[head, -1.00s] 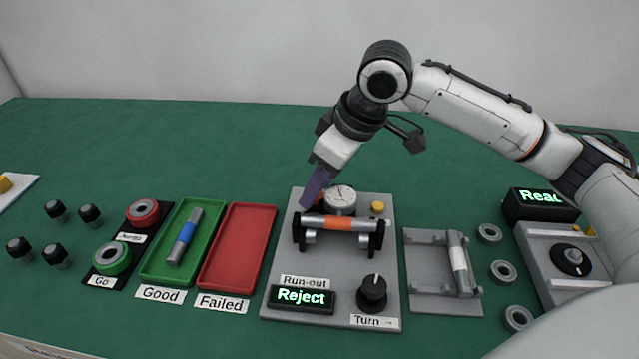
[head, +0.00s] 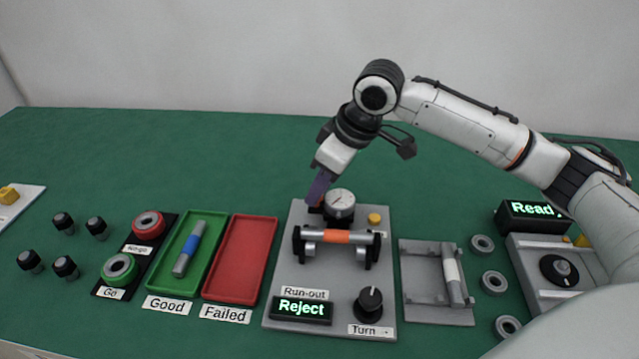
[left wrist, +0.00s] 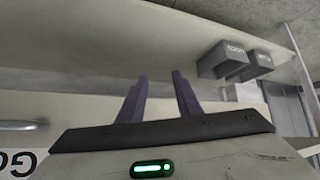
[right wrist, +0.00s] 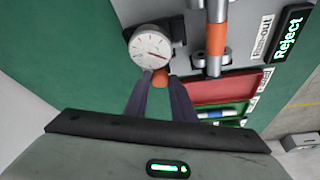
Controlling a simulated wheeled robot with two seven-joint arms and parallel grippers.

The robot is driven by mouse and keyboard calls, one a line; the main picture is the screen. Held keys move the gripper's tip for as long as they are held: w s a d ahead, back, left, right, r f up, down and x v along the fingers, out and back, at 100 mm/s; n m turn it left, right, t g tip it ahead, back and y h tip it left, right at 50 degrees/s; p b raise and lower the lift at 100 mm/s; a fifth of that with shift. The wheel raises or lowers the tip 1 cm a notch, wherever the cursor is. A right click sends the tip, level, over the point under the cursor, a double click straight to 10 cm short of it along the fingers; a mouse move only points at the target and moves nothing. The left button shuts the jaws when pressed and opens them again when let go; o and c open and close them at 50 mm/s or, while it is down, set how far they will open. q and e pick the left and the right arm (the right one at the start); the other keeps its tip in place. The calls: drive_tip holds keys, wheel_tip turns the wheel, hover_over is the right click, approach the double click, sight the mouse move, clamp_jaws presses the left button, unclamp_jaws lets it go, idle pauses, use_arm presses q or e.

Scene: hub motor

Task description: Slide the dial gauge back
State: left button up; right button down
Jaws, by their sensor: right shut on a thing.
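The dial gauge (head: 340,204), round with a white face, stands at the back of the grey run-out plate (head: 288,262). It also shows in the right wrist view (right wrist: 151,48). My right gripper (head: 316,200) is at the gauge's left rear; its fingers are shut on a small orange part next to the dial (right wrist: 160,76). In front of the gauge, a steel shaft with an orange band (head: 336,237) rests on two black supports, with a visible gap between. My left gripper (left wrist: 159,76) shows only in its wrist view, fingers apart and empty.
The plate carries a yellow button (head: 375,219), a black knob (head: 370,300) and a display reading Reject (head: 301,308). Left are a red tray (head: 241,260) and a green tray (head: 170,285) holding a blue-banded shaft. The table behind the plate is clear.

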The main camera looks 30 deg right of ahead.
sight(339, 205)
drive_tip(key=c, duration=1.5)
unclamp_jaws()
drive_tip(key=shift+w+d, duration=0.2)
drive_tip(key=shift+w, duration=0.05)
drive_tip(key=shift+s+r, duration=0.1)
drive_tip(key=p+v, duration=0.1)
drive_tip(key=v, duration=0.9)
drive_tip(key=shift+r, duration=0.1)
drive_tip(key=shift+s, duration=0.1)
